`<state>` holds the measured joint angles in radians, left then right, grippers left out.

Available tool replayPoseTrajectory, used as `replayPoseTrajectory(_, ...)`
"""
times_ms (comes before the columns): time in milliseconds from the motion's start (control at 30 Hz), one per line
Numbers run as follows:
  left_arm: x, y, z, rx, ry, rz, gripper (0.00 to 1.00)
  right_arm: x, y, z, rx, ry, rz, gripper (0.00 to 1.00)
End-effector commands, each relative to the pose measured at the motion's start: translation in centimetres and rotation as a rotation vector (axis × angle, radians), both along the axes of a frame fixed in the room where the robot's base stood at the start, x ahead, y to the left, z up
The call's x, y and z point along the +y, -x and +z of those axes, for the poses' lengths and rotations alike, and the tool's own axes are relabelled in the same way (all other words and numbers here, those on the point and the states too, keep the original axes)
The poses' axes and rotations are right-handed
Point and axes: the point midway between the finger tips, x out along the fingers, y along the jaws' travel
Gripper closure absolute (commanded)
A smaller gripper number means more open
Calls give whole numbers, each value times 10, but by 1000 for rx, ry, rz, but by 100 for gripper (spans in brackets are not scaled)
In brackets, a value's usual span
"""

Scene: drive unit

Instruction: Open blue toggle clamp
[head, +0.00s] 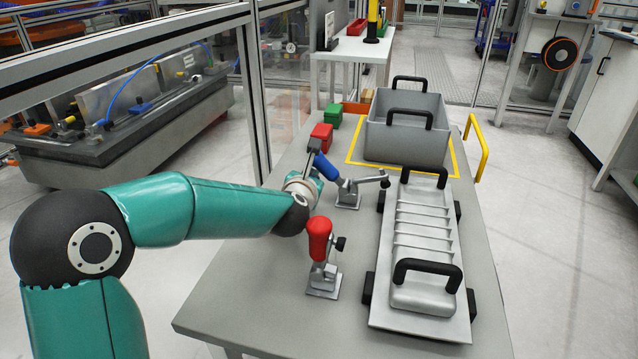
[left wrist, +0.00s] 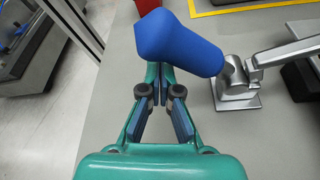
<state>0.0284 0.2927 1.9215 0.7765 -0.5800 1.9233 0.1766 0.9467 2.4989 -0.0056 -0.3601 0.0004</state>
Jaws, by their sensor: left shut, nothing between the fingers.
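The blue toggle clamp (head: 347,192) stands on the table left of the finned grey cover (head: 424,225). Its blue handle (head: 326,168) leans up and to the left, and its metal arm reaches right to a black tip (head: 385,182). I cannot tell if the tip touches anything. My left gripper (head: 311,172) is at the left of the handle, shut and empty. In the left wrist view the blue handle (left wrist: 178,42) lies across the fingertips (left wrist: 160,82) and partly hides them. I cannot tell whether they touch. My right gripper is not in view.
A red-handled clamp (head: 320,245) stands nearer, with its handle upright. A grey open box (head: 405,140) sits at the back inside yellow tape. The table (head: 255,310) is clear at the front left.

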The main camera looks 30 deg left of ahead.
Motion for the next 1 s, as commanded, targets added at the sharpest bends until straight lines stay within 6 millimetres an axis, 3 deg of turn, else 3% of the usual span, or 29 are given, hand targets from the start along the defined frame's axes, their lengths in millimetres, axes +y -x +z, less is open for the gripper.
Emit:
replayPoseTrajectory(267,-3,8,3,0,-1,-1,100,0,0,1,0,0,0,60)
replayPoseTrajectory(700,-23,59,22,0,0,0,100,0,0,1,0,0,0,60)
replayPoseTrajectory(1000,-24,63,23,1,0,0,100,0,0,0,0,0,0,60)
